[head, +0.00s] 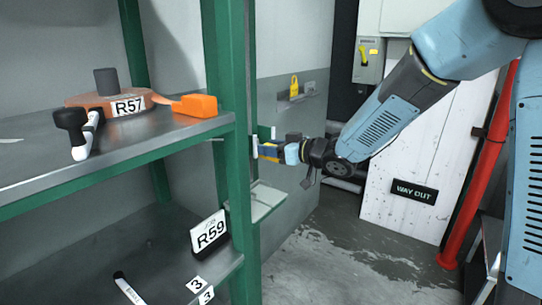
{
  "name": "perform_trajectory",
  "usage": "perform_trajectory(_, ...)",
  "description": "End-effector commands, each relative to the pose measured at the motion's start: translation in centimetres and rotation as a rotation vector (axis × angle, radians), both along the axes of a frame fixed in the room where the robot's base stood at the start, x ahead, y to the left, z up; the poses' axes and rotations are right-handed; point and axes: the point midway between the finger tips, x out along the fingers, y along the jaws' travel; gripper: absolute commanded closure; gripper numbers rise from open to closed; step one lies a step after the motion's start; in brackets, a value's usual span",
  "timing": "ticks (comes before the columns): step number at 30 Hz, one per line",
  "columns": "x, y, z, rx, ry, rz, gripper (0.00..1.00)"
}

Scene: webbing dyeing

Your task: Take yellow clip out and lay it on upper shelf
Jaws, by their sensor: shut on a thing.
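My gripper (276,150) is at the middle of the head view, just right of the green front post, at the end of my blue arm reaching in from the right. It is shut on a small yellow piece, which I take as the yellow clip (269,155). The jaws and the post hide part of it, and its shape is hard to make out. The upper shelf (150,138) is a grey board at left, on the other side of the post from my gripper. Its front right corner meets the post.
On the upper shelf are an orange-brown reel labelled R57 (105,101), an orange block (196,105) and a black-and-white tool (80,130). The green post (226,130) stands between shelf and gripper. A small tray (266,200) sits below my gripper. A yellow padlock (294,86) hangs behind.

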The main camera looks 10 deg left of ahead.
Motion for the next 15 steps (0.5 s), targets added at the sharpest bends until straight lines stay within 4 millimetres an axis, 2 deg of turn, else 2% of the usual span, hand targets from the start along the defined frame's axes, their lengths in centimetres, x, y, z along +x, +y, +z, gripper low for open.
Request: perform_trajectory(15,0.0,0.0,3.8,0.000,-0.003,-0.001,0.89)
